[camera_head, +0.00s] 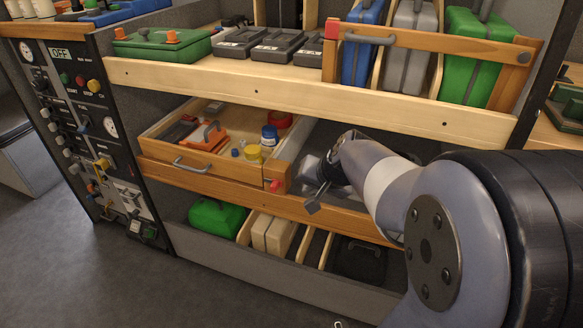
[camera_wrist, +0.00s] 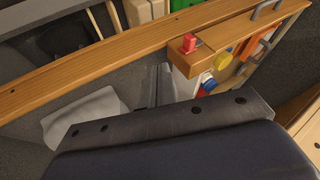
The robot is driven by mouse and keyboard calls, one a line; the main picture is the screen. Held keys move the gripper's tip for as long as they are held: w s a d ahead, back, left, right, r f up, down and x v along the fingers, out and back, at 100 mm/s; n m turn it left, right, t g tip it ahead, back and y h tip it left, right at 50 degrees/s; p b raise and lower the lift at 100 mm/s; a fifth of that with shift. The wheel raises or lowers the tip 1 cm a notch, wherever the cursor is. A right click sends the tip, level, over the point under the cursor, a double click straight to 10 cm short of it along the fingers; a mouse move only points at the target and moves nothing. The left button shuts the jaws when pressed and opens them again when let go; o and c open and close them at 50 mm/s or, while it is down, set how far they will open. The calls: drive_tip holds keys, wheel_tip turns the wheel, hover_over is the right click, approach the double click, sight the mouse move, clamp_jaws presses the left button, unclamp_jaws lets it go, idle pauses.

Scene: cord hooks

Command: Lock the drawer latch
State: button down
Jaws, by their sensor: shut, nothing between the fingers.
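The wooden drawer (camera_head: 215,171) sits on the left of the middle shelf level, with a grey handle (camera_head: 192,166) on its front. A small red latch (camera_head: 275,185) is at the right end of the drawer front, by a wooden block. The red latch also shows in the wrist view (camera_wrist: 189,43), upper right of the fingers. I cannot tell its exact lock position. My gripper (camera_head: 314,207) is shut and empty, to the right of the latch and apart from it. Its dark fingers show in the wrist view (camera_wrist: 158,84), near the wooden rail.
A wooden rail (camera_head: 335,217) runs along the shelf front below my gripper. The drawer holds an orange tool (camera_head: 204,137) and blue and yellow containers. A crumpled pale item (camera_wrist: 82,116) lies behind the rail. Bins with a green case (camera_head: 215,216) are below.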

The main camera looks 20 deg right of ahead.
sight(273, 185)
drive_tip(key=shift+w+a+f+b, duration=0.65)
drive_tip(key=shift+w+f, duration=0.6)
drive_tip(key=shift+w, duration=0.3)
drive_tip(key=shift+w+a+f+b, duration=0.5)
drive_tip(key=shift+w+a+f, duration=0.2)
drive_tip(key=shift+w+f, duration=0.75)
drive_tip(key=shift+w+a+f+b, duration=0.65)
drive_tip(key=shift+w+f, duration=0.4)
drive_tip(key=shift+w, duration=0.65)
drive_tip(key=shift+w+a+r+p, duration=0.15)
drive_tip(key=shift+w+a+p, duration=0.2)
drive_tip(key=shift+a+p, duration=0.2)
drive_tip(key=shift+w+a+p, duration=0.5)
drive_tip(key=shift+a, duration=0.2)
